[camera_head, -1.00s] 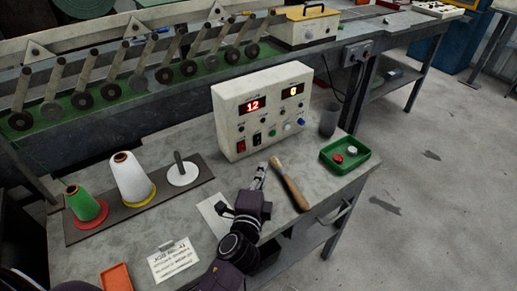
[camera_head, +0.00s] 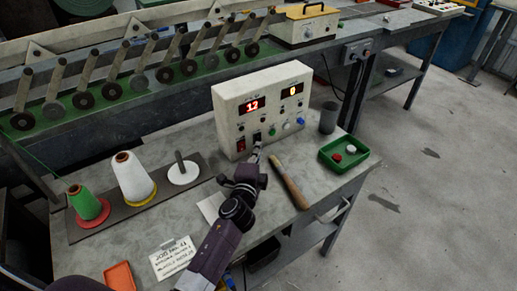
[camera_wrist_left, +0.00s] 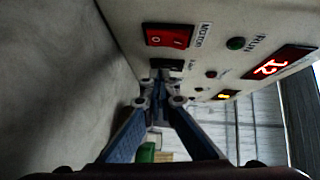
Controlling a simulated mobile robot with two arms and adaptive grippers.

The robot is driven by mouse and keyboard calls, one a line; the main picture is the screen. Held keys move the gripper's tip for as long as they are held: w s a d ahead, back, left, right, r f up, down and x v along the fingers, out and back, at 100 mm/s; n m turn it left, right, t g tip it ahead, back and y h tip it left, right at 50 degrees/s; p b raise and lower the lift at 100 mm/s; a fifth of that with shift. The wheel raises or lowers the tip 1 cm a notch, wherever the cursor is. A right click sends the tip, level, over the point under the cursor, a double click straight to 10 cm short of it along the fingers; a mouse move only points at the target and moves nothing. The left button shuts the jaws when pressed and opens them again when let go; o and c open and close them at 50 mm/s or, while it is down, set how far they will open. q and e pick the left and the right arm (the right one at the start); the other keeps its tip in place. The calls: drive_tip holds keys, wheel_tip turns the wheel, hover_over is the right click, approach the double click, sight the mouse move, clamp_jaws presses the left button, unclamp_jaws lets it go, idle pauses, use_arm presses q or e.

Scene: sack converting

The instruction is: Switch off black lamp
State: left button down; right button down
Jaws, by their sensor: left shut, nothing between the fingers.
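The pale control box (camera_head: 262,105) stands at the back of the table. Its front has a red rocker switch (camera_head: 241,145), labelled MOTOR in the left wrist view (camera_wrist_left: 168,36), and a black rocker switch (camera_head: 257,137) to the right of it. The black switch also shows in the left wrist view (camera_wrist_left: 166,65), with a small label I cannot read clearly. My left gripper (camera_head: 257,149) is shut and empty, its tips (camera_wrist_left: 160,84) right at the black switch. I cannot tell whether they touch it. My right gripper is out of view.
A wooden-handled tool (camera_head: 290,184) lies close to the right of my left gripper. A green tray (camera_head: 362,160) and a dark cup (camera_head: 328,118) are further right. Thread cones stand on a board (camera_head: 113,217) at the left. An orange tray (camera_head: 119,276) is at the front.

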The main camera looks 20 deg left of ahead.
use_arm(q)
drive_tip(key=b, duration=0.3)
drive_tip(key=shift+w+a+f+m+t, duration=0.2)
drive_tip(key=shift+f+m+t, duration=0.1)
drive_tip(key=shift+f, duration=0.1)
drive_tip(key=shift+r, duration=0.35)
drive_tip(key=shift+a+r, duration=0.1)
drive_tip(key=shift+r, duration=0.05)
drive_tip(key=r, duration=0.9)
drive_tip(key=shift+d+r, duration=0.2)
drive_tip(key=shift+r, duration=0.1)
